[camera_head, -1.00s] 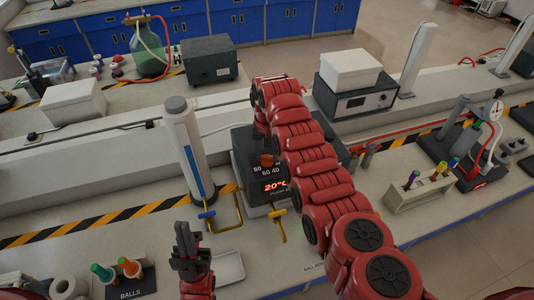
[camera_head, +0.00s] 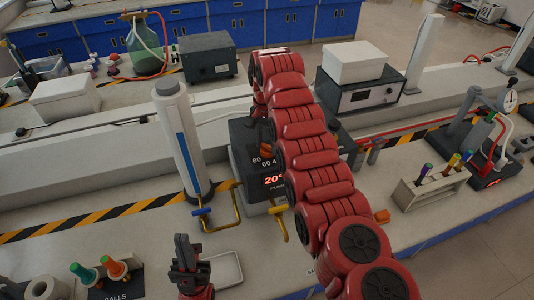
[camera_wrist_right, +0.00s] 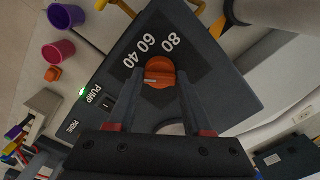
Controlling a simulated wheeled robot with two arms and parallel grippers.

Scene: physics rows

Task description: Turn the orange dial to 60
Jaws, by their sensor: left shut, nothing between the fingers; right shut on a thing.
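The orange dial (camera_wrist_right: 160,72) is on the dark pump box (camera_wrist_right: 215,85), beside white marks 40, 60 and 80. In the head view the dial (camera_head: 266,149) is partly hidden by my right arm. My right gripper (camera_wrist_right: 158,88) has its two fingers on either side of the dial and is shut on it. The box's red display (camera_head: 274,180) shows 20, its right part covered by my arm. Which mark the dial points at I cannot tell. My left gripper (camera_head: 184,245) is shut and empty, low in front of the box.
A white column (camera_head: 178,135) and yellow pipes (camera_head: 237,208) stand left of the box. A small white tray (camera_head: 226,269) lies beside my left gripper. A rack with colored tubes (camera_head: 440,185) is at the right.

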